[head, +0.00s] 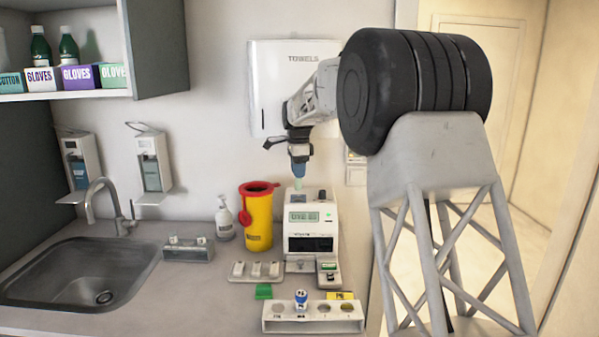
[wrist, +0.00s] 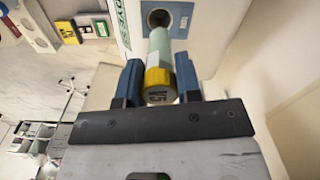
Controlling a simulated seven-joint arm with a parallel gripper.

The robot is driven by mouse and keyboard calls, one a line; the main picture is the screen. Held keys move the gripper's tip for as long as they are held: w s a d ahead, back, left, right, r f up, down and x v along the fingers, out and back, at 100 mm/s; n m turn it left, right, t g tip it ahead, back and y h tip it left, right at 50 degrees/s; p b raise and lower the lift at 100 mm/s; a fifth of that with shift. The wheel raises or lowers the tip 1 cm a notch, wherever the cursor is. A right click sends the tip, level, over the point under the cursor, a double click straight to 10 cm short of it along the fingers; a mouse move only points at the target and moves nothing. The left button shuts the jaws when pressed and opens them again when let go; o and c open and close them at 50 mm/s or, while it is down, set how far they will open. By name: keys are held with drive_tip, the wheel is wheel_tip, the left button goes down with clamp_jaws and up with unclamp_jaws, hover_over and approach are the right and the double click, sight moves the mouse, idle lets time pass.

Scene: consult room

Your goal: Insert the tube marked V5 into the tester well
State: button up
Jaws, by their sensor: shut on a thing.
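My gripper (head: 298,163) is above the white tester (head: 312,222) on the counter, pointing down. Its blue fingers (wrist: 159,82) are shut on a pale green tube (wrist: 160,46) with a yellow cap (wrist: 159,88); the cap bears a dark mark that looks like V5, seen turned. The tube (head: 298,184) hangs below the fingers in the head view. In the wrist view, the tube's far end overlaps the edge of the dark, round tester well (wrist: 158,18) in its blue surround. I cannot tell whether the tip is inside the well or just over it.
A white rack (head: 312,325) stands at the counter's front, holding a blue-and-white-topped tube (head: 301,299). A yellow sharps bin (head: 258,222) is close left of the tester. A low grey tray (head: 256,271) and a green block (head: 263,291) lie in front. The sink (head: 85,275) is at left.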

sight(298, 190)
drive_tip(key=shift+f, duration=0.2)
drive_tip(key=shift+f, duration=1.05)
drive_tip(key=shift+f, duration=2.65)
idle(0.9)
drive_tip(key=o, duration=1)
drive_tip(key=shift+r, duration=0.15)
drive_tip(key=shift+r, duration=3.75)
drive_tip(key=shift+s+d, duration=0.1)
